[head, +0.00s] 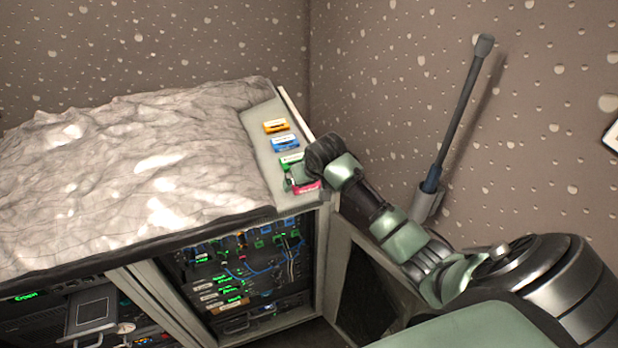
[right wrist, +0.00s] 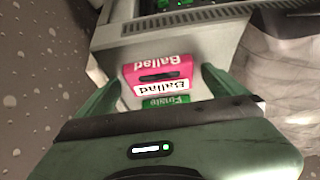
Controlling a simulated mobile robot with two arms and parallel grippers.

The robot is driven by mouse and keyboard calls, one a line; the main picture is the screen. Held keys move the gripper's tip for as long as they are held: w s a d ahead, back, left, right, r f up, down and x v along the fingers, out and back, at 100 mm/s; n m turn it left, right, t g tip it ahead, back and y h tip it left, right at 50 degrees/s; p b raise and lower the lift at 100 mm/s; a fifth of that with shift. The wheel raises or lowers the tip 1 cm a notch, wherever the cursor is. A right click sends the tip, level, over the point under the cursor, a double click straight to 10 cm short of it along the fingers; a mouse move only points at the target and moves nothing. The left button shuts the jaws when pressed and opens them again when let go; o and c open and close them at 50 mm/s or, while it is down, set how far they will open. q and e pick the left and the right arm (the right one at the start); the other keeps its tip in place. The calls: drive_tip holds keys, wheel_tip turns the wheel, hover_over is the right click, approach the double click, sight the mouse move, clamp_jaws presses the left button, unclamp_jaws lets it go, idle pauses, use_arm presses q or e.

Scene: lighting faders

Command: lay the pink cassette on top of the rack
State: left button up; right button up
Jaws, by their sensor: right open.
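The pink cassette (head: 308,187), labelled "Ballad", lies at the near end of the grey strip on top of the rack (head: 264,152). My right gripper (head: 299,178) hangs over it and partly hides it in the head view. In the right wrist view the pink cassette (right wrist: 158,68) sits between and a little beyond the open fingers (right wrist: 158,86), with a gap on each side. The green cassette (head: 291,158) is right beside it and also shows in the right wrist view (right wrist: 167,102). My left gripper is not in view.
A blue cassette (head: 285,143) and an orange cassette (head: 276,126) lie farther back on the strip. A crumpled pale cover (head: 120,160) fills the top to the left. The rack's open front shows lit gear and cables (head: 245,265). A dark rod (head: 462,110) leans by the wall.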

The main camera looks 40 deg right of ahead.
drive_tip(key=shift+s+r, duration=0.1)
drive_tip(key=shift+r, duration=0.25)
drive_tip(key=b+v, duration=0.3)
drive_tip(key=v, duration=0.8)
drive_tip(key=shift+r, duration=0.2)
drive_tip(key=shift+s, duration=0.15)
